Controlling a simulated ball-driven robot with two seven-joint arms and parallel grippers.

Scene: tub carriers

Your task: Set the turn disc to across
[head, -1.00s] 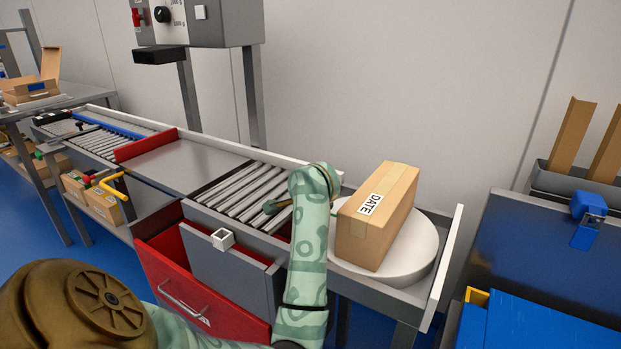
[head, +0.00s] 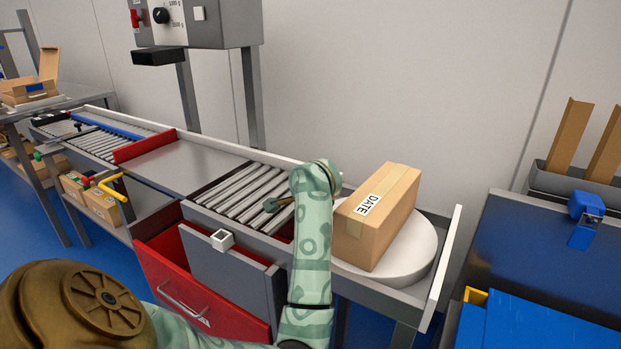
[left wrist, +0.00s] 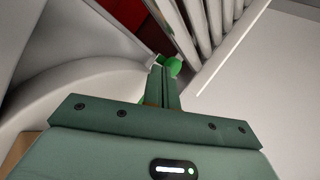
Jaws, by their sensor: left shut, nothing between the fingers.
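The turn disc (head: 417,258) is a round white plate at the right end of the conveyor. A brown box (head: 400,222) with a DATE label lies on it, its long side running from near left to far right. No setting mark shows on the disc. My right gripper is out of view.
Rollers (head: 243,195) run left of the disc to a plain metal plate (head: 185,165). An open red drawer (head: 185,290) and a grey panel with a square white knob (head: 222,239) stand in front. A blue case (head: 540,265) is at the right.

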